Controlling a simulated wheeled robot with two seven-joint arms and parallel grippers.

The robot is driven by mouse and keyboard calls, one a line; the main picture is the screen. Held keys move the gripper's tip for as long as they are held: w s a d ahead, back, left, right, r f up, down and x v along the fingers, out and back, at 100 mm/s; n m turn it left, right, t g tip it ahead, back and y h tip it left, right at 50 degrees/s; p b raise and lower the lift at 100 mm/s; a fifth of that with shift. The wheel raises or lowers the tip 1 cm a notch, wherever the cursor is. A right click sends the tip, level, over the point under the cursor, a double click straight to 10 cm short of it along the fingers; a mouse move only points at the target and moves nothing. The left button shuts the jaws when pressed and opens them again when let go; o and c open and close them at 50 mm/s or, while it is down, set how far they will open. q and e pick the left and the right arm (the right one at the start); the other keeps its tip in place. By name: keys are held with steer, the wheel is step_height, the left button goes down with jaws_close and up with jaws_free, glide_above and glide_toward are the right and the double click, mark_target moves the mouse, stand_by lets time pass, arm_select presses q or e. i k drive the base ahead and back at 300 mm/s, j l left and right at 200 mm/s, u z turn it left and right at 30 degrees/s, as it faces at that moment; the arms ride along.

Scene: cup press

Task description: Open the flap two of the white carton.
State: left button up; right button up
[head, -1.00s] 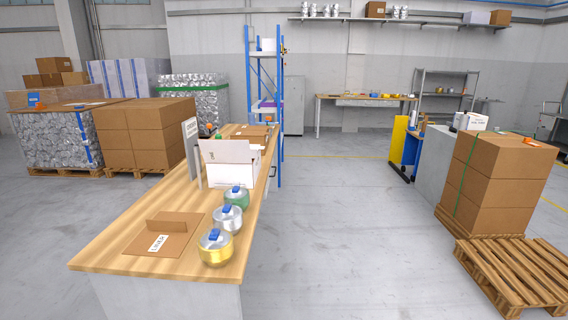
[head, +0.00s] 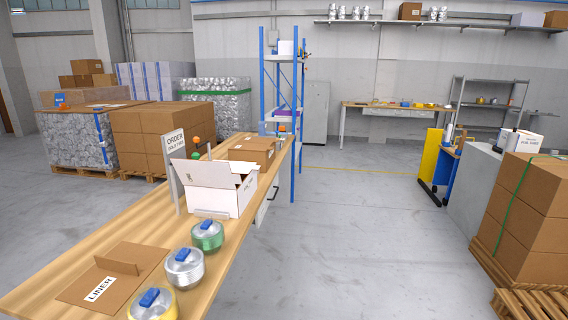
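The white carton (head: 215,193) stands on the wooden table in the head view, left of the middle. Which one is flap two I cannot tell from the picture. The inside of the carton is mostly hidden. Neither of my grippers is in view.
The wooden table (head: 150,244) also holds a brown liner sheet (head: 113,276), lidded tins with green (head: 207,236), silver (head: 184,267) and yellow (head: 153,303) bodies, an order sign (head: 174,142) and a brown box (head: 251,150). Open floor (head: 350,240) lies right of the table.

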mark_target(243, 168)
steer(key=i+l+z, duration=0.3)
steer(key=i, duration=0.6)
steer(key=i+z, duration=0.35)
steer(key=i, duration=0.55)
